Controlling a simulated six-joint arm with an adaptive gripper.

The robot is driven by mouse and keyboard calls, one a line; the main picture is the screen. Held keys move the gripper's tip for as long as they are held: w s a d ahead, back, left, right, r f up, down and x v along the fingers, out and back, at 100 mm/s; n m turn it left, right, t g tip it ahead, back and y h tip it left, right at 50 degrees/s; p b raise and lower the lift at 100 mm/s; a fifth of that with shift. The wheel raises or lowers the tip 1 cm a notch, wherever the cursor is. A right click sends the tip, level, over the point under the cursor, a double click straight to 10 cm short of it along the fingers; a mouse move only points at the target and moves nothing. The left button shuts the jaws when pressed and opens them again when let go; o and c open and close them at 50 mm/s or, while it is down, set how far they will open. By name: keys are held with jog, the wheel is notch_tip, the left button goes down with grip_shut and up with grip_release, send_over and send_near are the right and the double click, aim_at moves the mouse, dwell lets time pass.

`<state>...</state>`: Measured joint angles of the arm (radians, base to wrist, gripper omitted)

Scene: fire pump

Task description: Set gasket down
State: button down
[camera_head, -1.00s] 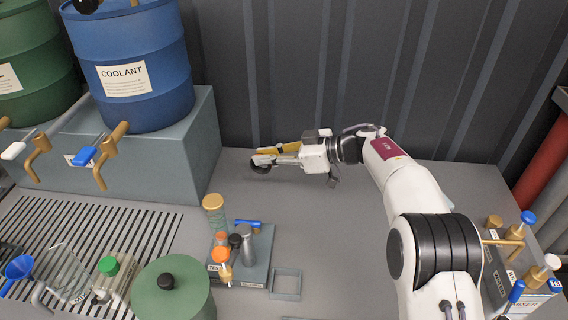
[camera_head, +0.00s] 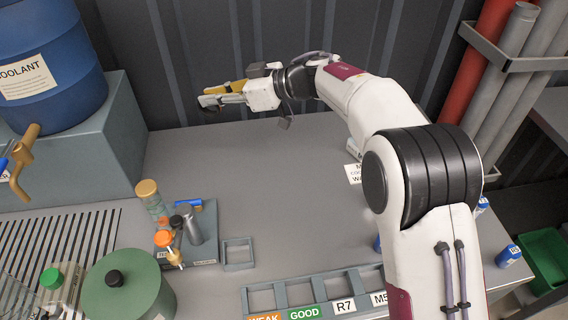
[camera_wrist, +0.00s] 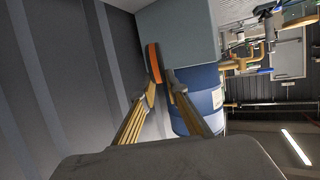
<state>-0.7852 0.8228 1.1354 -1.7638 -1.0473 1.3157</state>
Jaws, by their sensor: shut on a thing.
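My gripper (camera_head: 217,97) is held out to the left over the back of the grey bench, near the dark ribbed wall. It is shut on a thin round piece, which I take to be the gasket (camera_head: 207,104). In the wrist view, the gasket (camera_wrist: 154,63) shows nearly edge-on as an orange-lit disc between the yellow-backed fingertips (camera_wrist: 161,85). The gasket looks dark in the head view and appears clear of the bench top. Its face is mostly hidden.
A small square frame (camera_head: 238,254) stands on the bench, beside a holder (camera_head: 203,247) with several bottles. A row of labelled bays (camera_head: 264,300) lies at the front. A blue coolant drum (camera_head: 45,70) stands on a grey block (camera_head: 110,150). The bench's back middle is clear.

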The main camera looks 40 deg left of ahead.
jog(key=w+d+m+t, duration=0.5)
jog(key=w+t, duration=0.1)
jog(key=w+d+f+m+t, duration=0.3)
jog(key=w+d+f+t, duration=0.1)
jog(key=d+f, duration=0.4)
jog(key=shift+w+d+f, duration=0.15)
jog(key=shift+w+f, duration=0.1)
jog(key=shift+f, duration=0.2)
dwell(0.3)
notch_tip(320, 180, down, 6)
dwell(0.6)
jog(key=shift+f, duration=0.1)
jog(key=shift+f, duration=1.9)
jog(key=shift+f, duration=0.15)
